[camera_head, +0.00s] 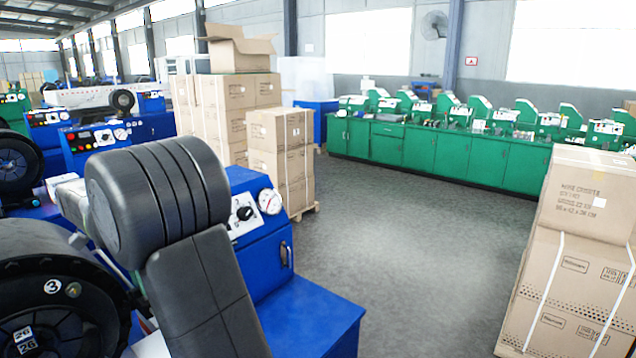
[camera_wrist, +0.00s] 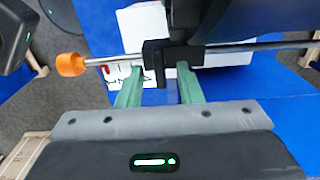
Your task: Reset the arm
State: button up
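My gripper (camera_wrist: 159,80) shows in the wrist view as two green fingers with a clear gap between them, so it is open. A black block (camera_wrist: 157,58) on a metal rod (camera_wrist: 230,49) lies at or just beyond the fingertips; I cannot tell whether they touch it. The rod ends in an orange knob (camera_wrist: 70,64) at the left. A white plate and a blue machine surface (camera_wrist: 270,90) lie behind. In the head view my dark arm fills the lower left foreground, and my gripper is hidden there.
A blue machine (camera_head: 300,310) with a dial and knob stands close by my arm. Stacked cartons (camera_head: 283,150) stand behind it and strapped cartons (camera_head: 575,270) at the right. Green benches (camera_head: 430,150) line the back. The grey floor (camera_head: 410,250) between is clear.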

jog(key=shift+f, duration=0.5)
